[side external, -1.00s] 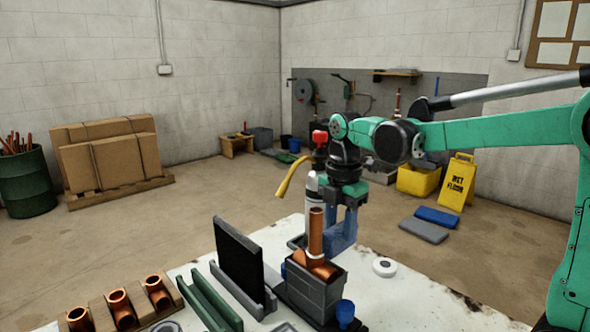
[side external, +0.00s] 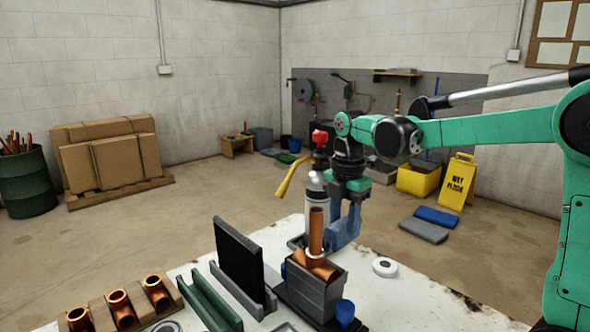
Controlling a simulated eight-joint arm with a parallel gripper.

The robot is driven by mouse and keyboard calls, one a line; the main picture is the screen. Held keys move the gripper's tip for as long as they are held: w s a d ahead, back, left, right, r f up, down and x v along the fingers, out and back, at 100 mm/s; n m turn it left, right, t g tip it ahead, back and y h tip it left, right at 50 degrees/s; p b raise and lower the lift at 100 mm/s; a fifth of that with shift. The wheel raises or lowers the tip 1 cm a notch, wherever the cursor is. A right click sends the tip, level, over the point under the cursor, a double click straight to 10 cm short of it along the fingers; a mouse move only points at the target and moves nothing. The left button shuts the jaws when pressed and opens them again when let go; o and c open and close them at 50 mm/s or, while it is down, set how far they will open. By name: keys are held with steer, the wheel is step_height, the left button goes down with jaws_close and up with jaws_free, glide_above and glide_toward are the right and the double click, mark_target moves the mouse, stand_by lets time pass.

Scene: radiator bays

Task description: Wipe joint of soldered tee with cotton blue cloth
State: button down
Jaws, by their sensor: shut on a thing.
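The copper tee (side external: 316,232) stands in a grey block holder on the white table, its pipe upright, with a pale ring at the joint (side external: 314,253). My gripper (side external: 347,212) points down just right of and behind the upright pipe. It is shut on the blue cloth (side external: 344,233), which hangs folded below the fingers beside the tee. In this view the cloth's left edge comes close to the pipe; I cannot tell whether they touch.
A torch bottle with a yellow nozzle (side external: 288,176) stands behind the tee. A dark upright panel (side external: 238,256) and green channel (side external: 207,300) are to the left, with copper fittings (side external: 118,305) beyond. A white roll (side external: 385,267) and blue cup (side external: 345,312) are at right.

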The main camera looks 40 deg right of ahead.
steer(key=shift+d, duration=0.25)
steer(key=shift+r, duration=0.1)
steer(key=shift+r, duration=2.9)
